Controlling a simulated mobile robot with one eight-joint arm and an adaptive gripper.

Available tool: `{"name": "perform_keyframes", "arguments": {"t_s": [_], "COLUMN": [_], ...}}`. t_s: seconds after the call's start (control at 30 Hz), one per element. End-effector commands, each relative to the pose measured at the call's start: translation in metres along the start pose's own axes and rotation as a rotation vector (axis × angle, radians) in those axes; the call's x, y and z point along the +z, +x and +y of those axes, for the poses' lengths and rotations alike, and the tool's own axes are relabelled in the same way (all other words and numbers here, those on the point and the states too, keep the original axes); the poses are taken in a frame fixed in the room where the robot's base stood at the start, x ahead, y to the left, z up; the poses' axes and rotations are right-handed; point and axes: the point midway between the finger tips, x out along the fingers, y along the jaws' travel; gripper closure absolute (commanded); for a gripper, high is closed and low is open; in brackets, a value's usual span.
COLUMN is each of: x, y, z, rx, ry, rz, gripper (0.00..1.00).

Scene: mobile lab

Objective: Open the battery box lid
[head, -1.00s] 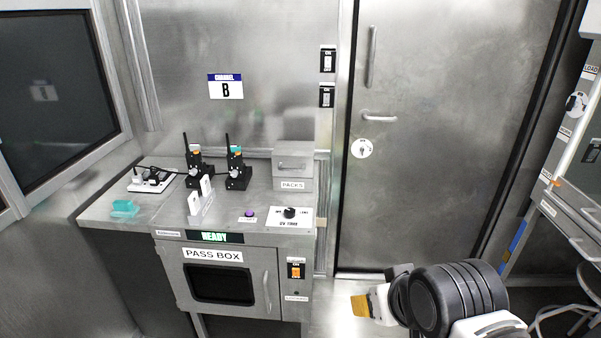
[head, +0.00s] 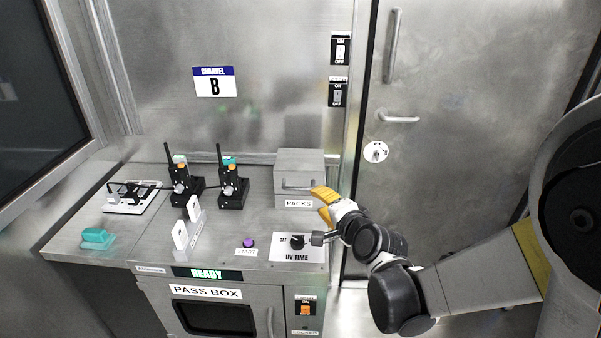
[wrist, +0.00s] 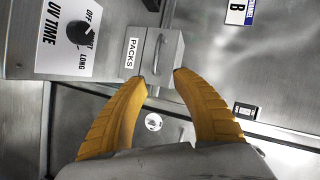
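The battery box is the grey box labelled PACKS (head: 299,166), standing at the back right of the bench with its lid down. A bar handle (head: 297,187) runs across its front. The box also shows in the wrist view (wrist: 172,47), turned on its side, with the handle (wrist: 158,52) facing me. My gripper (head: 322,200) has yellow fingers and is at the box's right front, by the handle's right end. In the wrist view my gripper (wrist: 162,80) is open and empty, its fingertips spread just short of the box. I cannot tell whether a finger touches it.
The UV TIME knob (head: 297,242) lies below my gripper, with a purple button (head: 249,242) to its left. Two black radios (head: 232,183) stand left of the box. A white holder (head: 188,232) and teal object (head: 97,238) are further left. A door (head: 450,120) is behind.

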Motion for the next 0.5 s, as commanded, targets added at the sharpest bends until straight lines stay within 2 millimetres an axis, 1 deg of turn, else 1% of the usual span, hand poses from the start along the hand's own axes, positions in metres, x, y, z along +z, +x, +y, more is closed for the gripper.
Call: {"name": "perform_keyframes", "arguments": {"t_s": [0.03, 0.13, 0.3, 0.37, 0.5], "x": [0.004, 0.009, 0.015, 0.015, 0.015], "y": [0.014, 0.031, 0.044, 0.048, 0.063], "z": [0.003, 0.010, 0.020, 0.021, 0.021], "rx": [-0.034, -0.090, -0.141, -0.149, -0.151], "ry": [0.068, 0.194, 0.314, 0.333, 0.340], "rz": [0.005, 0.016, 0.025, 0.026, 0.026], "gripper": [0.66, 0.66, 0.66, 0.66, 0.66]}}
